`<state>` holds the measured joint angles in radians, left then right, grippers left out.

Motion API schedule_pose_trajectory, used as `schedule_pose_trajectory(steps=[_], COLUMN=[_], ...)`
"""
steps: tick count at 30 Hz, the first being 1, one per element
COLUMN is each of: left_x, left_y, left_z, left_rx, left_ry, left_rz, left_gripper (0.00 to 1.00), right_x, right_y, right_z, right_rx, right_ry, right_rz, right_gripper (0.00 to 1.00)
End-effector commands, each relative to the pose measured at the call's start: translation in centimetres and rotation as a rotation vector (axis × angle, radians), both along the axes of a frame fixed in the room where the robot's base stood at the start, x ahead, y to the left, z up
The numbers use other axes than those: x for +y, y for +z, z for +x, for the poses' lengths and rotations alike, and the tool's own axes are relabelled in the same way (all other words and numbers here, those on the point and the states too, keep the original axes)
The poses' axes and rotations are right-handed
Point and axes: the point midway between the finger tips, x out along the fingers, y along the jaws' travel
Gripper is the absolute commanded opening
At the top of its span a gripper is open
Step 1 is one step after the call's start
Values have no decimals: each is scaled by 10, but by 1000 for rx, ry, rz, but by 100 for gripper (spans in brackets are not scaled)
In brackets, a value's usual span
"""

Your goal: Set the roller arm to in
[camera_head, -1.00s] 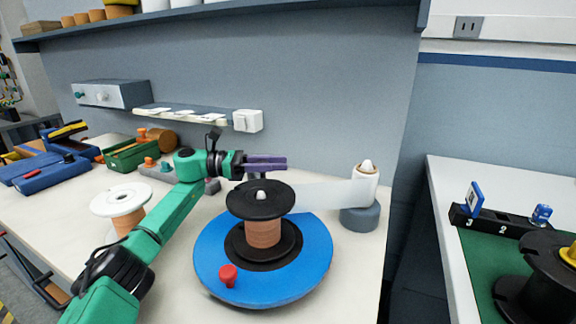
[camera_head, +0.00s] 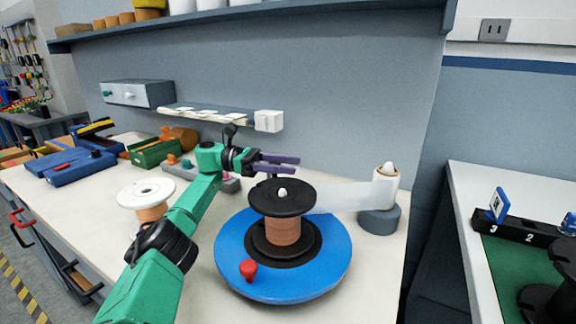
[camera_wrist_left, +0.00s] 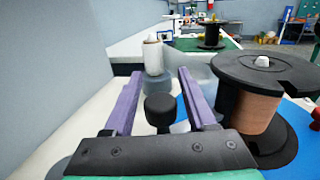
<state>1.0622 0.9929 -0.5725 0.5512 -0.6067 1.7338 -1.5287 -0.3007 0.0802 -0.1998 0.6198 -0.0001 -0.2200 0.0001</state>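A blue turntable (camera_head: 232,268) carries a spool (camera_head: 282,232) with black flanges and a copper-coloured core. A pale band (camera_head: 345,197) runs from behind the spool to a white roller (camera_head: 385,186) on a grey-blue base (camera_head: 378,220). My left gripper (camera_head: 296,165) is behind the spool, its purple fingers pointing right. In the left wrist view the fingers are apart, and a black knob (camera_wrist_left: 160,108) shows between them, untouched as far as I can see. I cannot tell for sure which part is the roller arm. My right gripper is not in view.
A red knob (camera_head: 248,270) stands on the turntable's front. A white-topped spool (camera_head: 147,194) stands left, beside my left arm. A green bin (camera_head: 153,153) and blue tools lie farther left. A wall shelf (camera_head: 215,114) is behind. A second table with a green mat (camera_head: 505,268) is at right.

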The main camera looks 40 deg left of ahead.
Motion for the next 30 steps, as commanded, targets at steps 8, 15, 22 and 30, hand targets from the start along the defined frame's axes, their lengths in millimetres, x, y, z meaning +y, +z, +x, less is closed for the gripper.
schedule_pose_trajectory(steps=[8,15,22,30], left_x=[0,0,0,0], left_y=[0,23,94,179], left_z=[0,0,0,0], left_rx=[1,-4,-5,-1], left_ry=[0,0,0,1], left_rz=[0,2,0,0], left_gripper=[68,68,68,68], right_x=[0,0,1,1], right_y=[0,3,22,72], right_z=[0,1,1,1], right_rx=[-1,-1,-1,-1], right_ry=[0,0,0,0], right_rz=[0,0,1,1], right_gripper=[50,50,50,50])
